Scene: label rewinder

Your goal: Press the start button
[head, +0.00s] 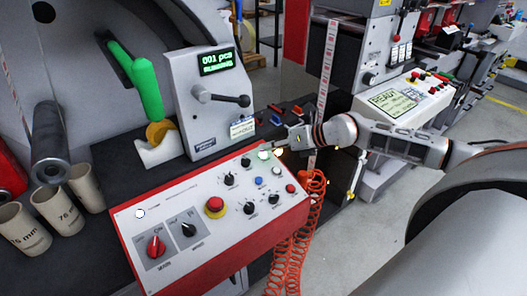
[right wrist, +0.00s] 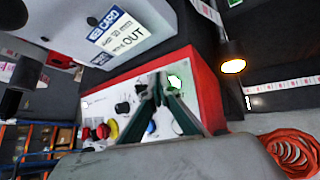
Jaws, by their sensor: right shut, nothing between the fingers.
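My right gripper (head: 275,149) comes in from the right, low over that corner, fingers shut and empty. My left gripper is not in view.
The panel carries black knobs, a red-and-yellow emergency stop (head: 215,206), and blue, white and red buttons. A grey box with a green display (head: 216,62) reading "001 pcs" and a lever stands behind. A coiled orange hose (head: 300,225) hangs at the panel's right.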

